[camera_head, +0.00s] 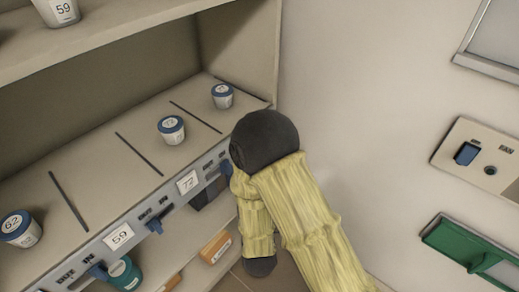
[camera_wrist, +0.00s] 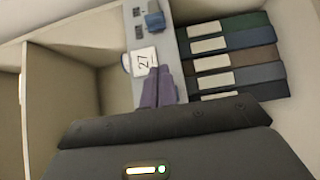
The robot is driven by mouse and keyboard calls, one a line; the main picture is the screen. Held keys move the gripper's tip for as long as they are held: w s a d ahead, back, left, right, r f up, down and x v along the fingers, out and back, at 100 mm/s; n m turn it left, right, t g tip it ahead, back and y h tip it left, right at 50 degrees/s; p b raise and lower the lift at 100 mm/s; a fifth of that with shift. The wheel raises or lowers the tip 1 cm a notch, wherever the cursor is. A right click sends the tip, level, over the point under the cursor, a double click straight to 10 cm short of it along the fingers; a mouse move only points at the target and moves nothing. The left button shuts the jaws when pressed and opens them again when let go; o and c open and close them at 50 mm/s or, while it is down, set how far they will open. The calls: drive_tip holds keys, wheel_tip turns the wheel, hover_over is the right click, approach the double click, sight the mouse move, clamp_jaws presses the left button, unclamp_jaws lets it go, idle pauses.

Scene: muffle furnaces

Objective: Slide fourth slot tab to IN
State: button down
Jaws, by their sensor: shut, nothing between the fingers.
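A grey rail runs along the shelf's front edge (camera_head: 135,228), with blue slide tabs and small dark lettering above each. The rightmost visible tab (camera_head: 225,167) is just left of my dark gripper, which partly covers that end of the rail. Another tab (camera_head: 155,226) lies left of the right number card (camera_head: 188,182), and a third (camera_head: 97,271) is farther left. In the wrist view, my gripper's purple fingers (camera_wrist: 158,88) are shut and empty, over the rail beside a number card (camera_wrist: 145,61). A blue tab (camera_wrist: 154,20) lies beyond the fingertips, apart from them. In the head view the fingertips are hidden.
Numbered blue-lidded cups (camera_head: 171,130) stand on the shelf between dark divider strips (camera_head: 139,154). Binders (camera_wrist: 235,55) lie right of the rail in the wrist view.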

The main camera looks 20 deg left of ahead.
drive_tip(key=shift+w, duration=0.2)
drive_tip(key=w+d+x, duration=0.1)
drive_tip(key=d+x, duration=0.1)
drive_tip(key=x, duration=1)
drive_tip(key=shift+w+d, duration=0.3)
drive_tip(key=shift+w, duration=0.05)
drive_tip(key=shift+w+a, duration=0.1)
drive_tip(key=shift+a, duration=0.05)
